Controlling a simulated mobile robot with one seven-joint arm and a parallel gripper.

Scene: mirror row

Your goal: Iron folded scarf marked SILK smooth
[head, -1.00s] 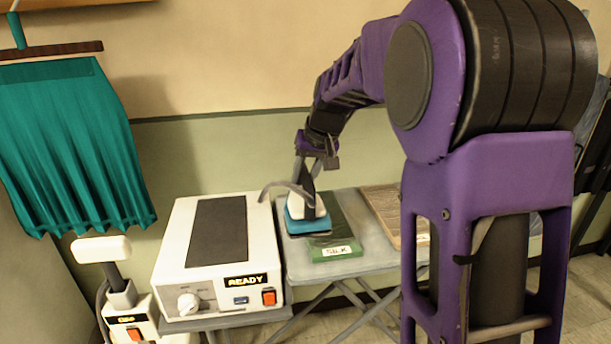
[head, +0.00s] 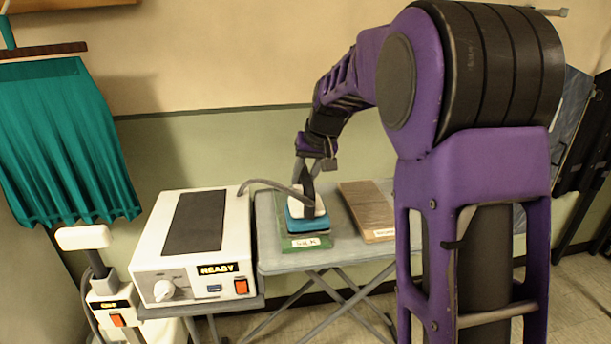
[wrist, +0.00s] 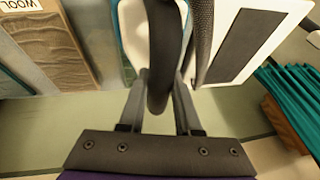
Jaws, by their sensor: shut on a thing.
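The folded green scarf marked SILK (head: 300,243) lies flat on the grey ironing board, its label toward the front. The white and teal iron (head: 305,212) is over the scarf and hides most of it; I cannot tell whether it is pressing on the cloth. My gripper (head: 311,180) is above the iron, shut on its dark handle. In the wrist view, my gripper (wrist: 160,85) is around the handle, which blocks the middle, and the scarf is mostly hidden.
A brown folded piece (head: 368,208), marked WOOL in the wrist view (wrist: 52,45), lies right of the scarf. The white station (head: 195,240) reading READY stands left, joined to the iron by a grey hose (head: 272,184). A teal pleated cloth (head: 60,145) hangs far left.

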